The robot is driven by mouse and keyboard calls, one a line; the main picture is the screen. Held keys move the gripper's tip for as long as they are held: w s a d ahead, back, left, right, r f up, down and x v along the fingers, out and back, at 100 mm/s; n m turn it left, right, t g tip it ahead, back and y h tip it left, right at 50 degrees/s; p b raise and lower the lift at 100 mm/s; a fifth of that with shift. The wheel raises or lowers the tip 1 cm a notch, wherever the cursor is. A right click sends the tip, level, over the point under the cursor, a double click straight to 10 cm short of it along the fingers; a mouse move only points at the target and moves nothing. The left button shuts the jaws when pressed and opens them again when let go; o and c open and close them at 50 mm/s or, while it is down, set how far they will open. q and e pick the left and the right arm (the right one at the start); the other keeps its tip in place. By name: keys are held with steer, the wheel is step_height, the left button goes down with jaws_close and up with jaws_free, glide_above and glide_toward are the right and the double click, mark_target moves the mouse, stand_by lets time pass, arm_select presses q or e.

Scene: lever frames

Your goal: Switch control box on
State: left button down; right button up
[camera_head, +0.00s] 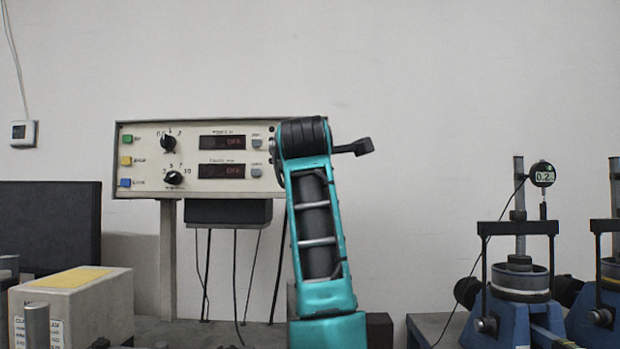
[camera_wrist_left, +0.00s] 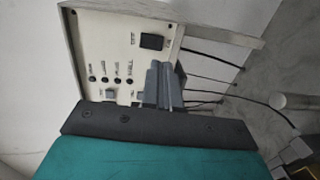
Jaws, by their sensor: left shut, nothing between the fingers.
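The control box (camera_head: 190,186) is a cream panel in a grey frame, raised on a post against the wall. It has green, yellow and blue buttons, two black knobs, and two displays reading OFF. In the left wrist view the panel (camera_wrist_left: 98,50) shows a black square switch (camera_wrist_left: 152,41), a row of small black round parts and a grey button (camera_wrist_left: 110,95). My left gripper (camera_wrist_left: 163,70) is shut and empty, in front of the panel near the switch. I cannot tell whether it touches.
Cables hang below the box. A beige box with a yellow top (camera_head: 72,277) stands at the lower left, before a dark panel (camera_head: 55,225). Blue test devices with a dial gauge (camera_head: 542,174) stand at the right. The wall between is clear.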

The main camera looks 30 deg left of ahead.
arm_select(q)
steer(key=r+x, duration=0.1)
steer(key=x, duration=0.6)
steer(key=shift+w+f+p, duration=0.2)
steer(key=shift+f+p, duration=0.15)
steer(key=shift+f, duration=0.1)
steer(key=shift+a+p, duration=0.15)
steer(key=shift+p, duration=0.2)
steer(key=shift+w+f, duration=0.1)
